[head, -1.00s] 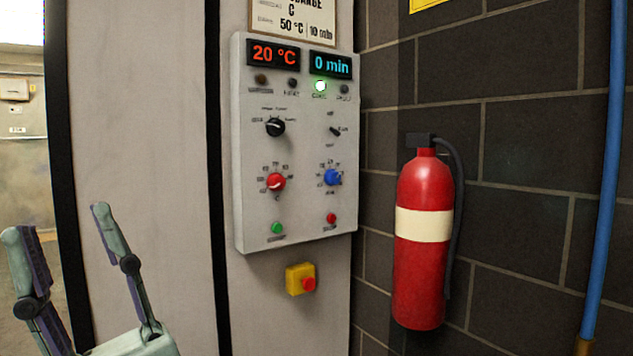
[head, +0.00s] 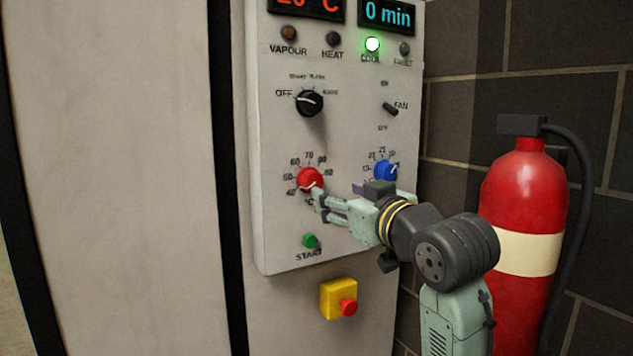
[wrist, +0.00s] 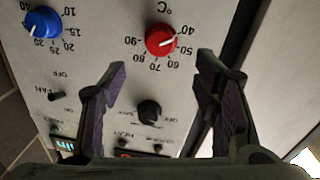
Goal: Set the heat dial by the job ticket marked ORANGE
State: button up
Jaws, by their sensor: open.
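The red heat dial (head: 310,178) sits low on the left of the grey control panel (head: 345,140), with a scale from 40 upward in tens. Its white pointer line is at about the 40 mark, and the dial also shows in the wrist view (wrist: 162,39). My gripper (head: 318,201) is open just in front of the dial's lower right edge. In the wrist view its two fingers (wrist: 162,68) stand on either side of the dial's line, with nothing between them. I cannot tell whether they touch the dial. The job ticket is out of view now.
The blue dial (head: 385,171) is right of the red one, partly near my arm. The green start button (head: 310,241) is below. A black selector (head: 310,102) and fan switch (head: 390,109) are above. A yellow emergency stop (head: 338,298) and a fire extinguisher (head: 522,200) are nearby.

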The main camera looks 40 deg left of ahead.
aim_at(315, 182)
jog(key=p+x, duration=0.2)
jog(key=x, duration=0.8)
jog(key=shift+a, duration=0.25)
jog(key=c, duration=1.1)
jog(key=shift+c, duration=0.2)
jog(key=shift+r+p, duration=0.1)
jog(key=shift+p, duration=0.2)
jog(key=shift+c, duration=0.2)
jog(key=m+p, duration=0.2)
jog(key=m, duration=0.1)
jog(key=shift+r+m+p, duration=0.1)
jog(key=shift+m+p, duration=0.2)
jog(key=shift+m+g+p, duration=0.3)
jog(key=shift+m+p, duration=1.05)
jog(key=shift+m, duration=0.55)
